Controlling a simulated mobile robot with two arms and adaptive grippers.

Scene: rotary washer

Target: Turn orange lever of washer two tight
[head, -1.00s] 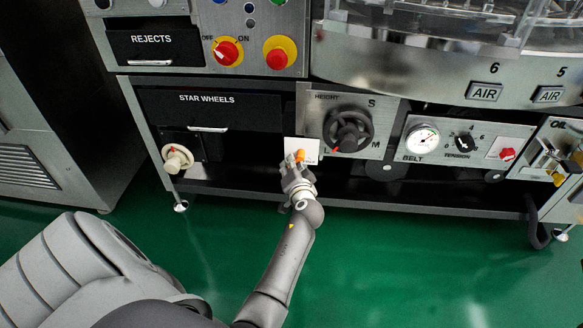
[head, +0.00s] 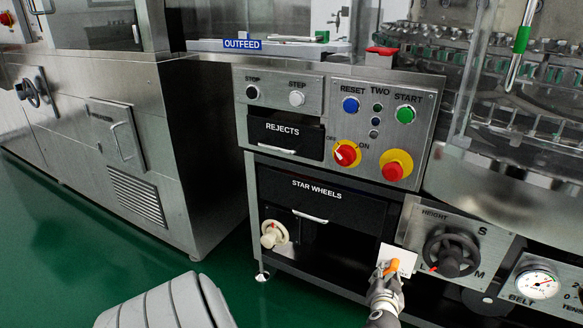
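The small orange lever (head: 391,267) sits in front of a white plate (head: 406,259) low on the washer, left of the height handwheel. The panel above carries the label TWO (head: 380,90). My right gripper is out of view.
The black height handwheel (head: 452,254) stands out just right of the lever. A cream knob (head: 273,234) is at left under the STAR WHEELS drawer (head: 318,197). The red-yellow switch (head: 346,153) is above. A steel cabinet (head: 120,160) stands at left; green floor is open before it.

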